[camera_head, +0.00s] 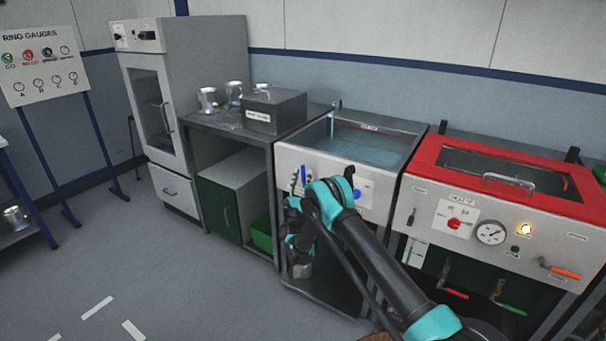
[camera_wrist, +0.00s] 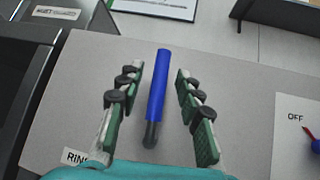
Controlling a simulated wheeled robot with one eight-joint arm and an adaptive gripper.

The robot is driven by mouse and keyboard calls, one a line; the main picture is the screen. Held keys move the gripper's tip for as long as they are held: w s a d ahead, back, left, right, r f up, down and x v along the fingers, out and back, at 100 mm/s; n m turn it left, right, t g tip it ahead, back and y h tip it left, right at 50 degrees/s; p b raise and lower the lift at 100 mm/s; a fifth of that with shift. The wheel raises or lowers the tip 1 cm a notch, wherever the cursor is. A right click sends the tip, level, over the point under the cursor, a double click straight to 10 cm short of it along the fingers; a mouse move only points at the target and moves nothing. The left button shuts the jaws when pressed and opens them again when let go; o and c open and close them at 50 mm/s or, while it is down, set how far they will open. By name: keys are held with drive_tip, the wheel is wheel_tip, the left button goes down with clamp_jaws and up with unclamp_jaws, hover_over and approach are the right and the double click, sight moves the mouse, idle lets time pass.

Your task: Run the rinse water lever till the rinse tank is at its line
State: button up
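The rinse tank (camera_head: 318,133) is the open steel basin at the middle right in the head view, with bluish water in it. A small label (camera_head: 369,127) sits on its far inner wall; I cannot tell whether the water is at a line. The blue lever (camera_wrist: 157,85) stands out from the tank's grey front panel, with a dark lower end; it also shows in the head view (camera_head: 303,173). My gripper (camera_wrist: 159,76) is open, with its green-padded fingers on either side of the lever and a gap on both sides. My arm hides part of the panel in the head view.
A dial marked OFF (camera_wrist: 314,146) is right of the lever. A red-topped unit (camera_head: 485,147) with a gauge and red and green handles stands to the right. A grey box (camera_head: 274,108) and metal vessels sit on the left bench.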

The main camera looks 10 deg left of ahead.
drive_tip(key=s+a, duration=0.1)
drive_tip(key=s, duration=1.1)
drive_tip(key=shift+s+f, duration=0.4)
idle(6.4)
